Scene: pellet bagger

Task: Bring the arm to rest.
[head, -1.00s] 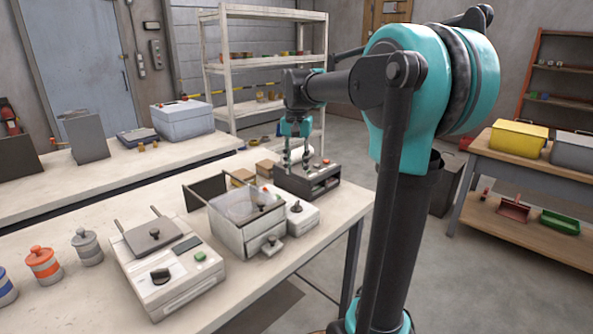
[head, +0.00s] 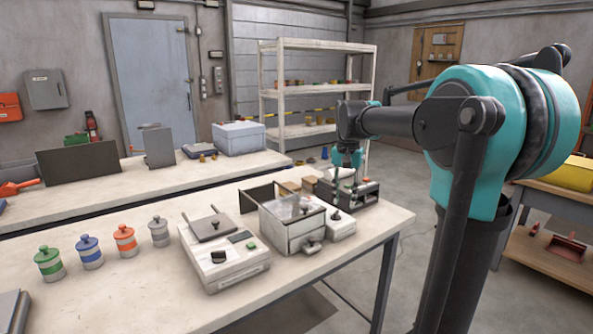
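My arm comes in from the right in the head view and reaches across to the right end of the front bench (head: 130,290). My gripper (head: 346,178) points down over or close to a dark box-shaped device (head: 362,196) at the bench's far right. The gripper is small in the picture. I cannot tell whether its fingers are apart, touching the device or holding anything.
A clear-topped box (head: 292,225) and a white device with a lid (head: 222,252) stand left of my gripper. Several banded jars (head: 124,240) line the bench. A white shelf rack (head: 318,88) stands behind. Open floor lies right of the bench.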

